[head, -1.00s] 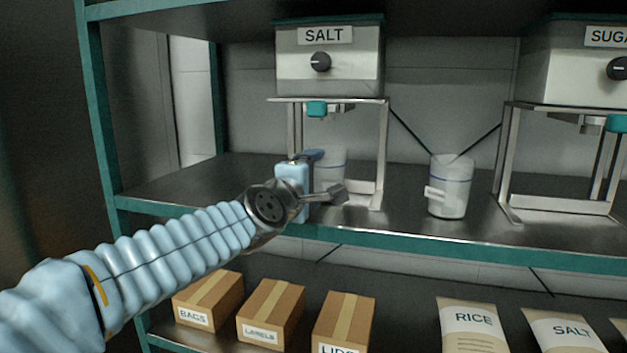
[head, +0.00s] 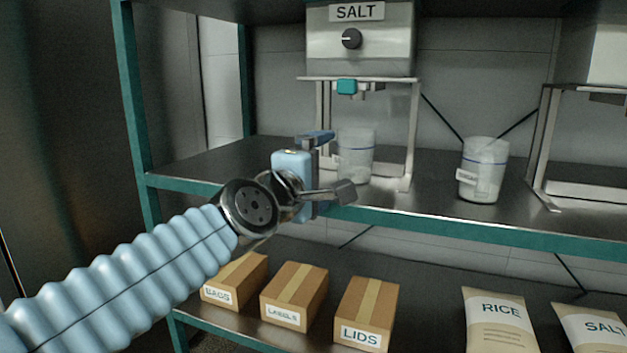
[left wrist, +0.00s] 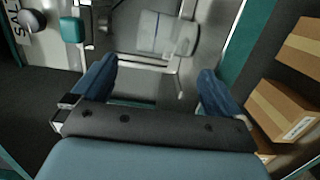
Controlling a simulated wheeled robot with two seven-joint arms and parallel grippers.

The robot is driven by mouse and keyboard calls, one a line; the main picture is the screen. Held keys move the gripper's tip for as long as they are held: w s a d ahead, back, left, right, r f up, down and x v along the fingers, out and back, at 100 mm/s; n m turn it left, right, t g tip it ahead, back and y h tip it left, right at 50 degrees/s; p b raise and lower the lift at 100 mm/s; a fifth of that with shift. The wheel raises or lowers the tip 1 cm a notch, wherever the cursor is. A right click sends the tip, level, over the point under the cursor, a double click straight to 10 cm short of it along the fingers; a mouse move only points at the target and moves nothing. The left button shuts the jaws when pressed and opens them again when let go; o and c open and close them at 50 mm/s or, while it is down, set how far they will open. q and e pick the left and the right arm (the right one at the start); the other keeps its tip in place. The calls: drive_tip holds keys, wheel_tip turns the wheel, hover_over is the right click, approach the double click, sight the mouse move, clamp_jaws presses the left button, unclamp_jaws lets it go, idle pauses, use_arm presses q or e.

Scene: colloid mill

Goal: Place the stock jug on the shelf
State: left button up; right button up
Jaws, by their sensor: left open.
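A clear jug (head: 357,157) with a blue line stands upright on the shelf below the salt dispenser (head: 360,45). A second, similar jug (head: 483,170) with a small label stands farther right on the same shelf. I cannot tell which one is called the stock jug. My left gripper (head: 328,165) is open and empty at the shelf's front edge, left of and in front of the first jug. In the left wrist view that jug (left wrist: 168,35) lies beyond the gap between the spread blue fingertips (left wrist: 155,78). My right gripper is not in view.
The shelf has a teal front edge (head: 480,230) and a teal post (head: 132,110) at left. The dispenser's metal stand (head: 412,140) is close to the first jug. Below are boxes, including LIDS (head: 366,312), and RICE (head: 498,322) and SALT bags. Shelf left of the gripper is clear.

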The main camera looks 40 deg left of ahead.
use_arm(q)
drive_tip(key=s, duration=0.3)
drive_tip(key=shift+s+d, duration=0.15)
drive_tip(key=shift+d, duration=0.05)
idle(2.0)
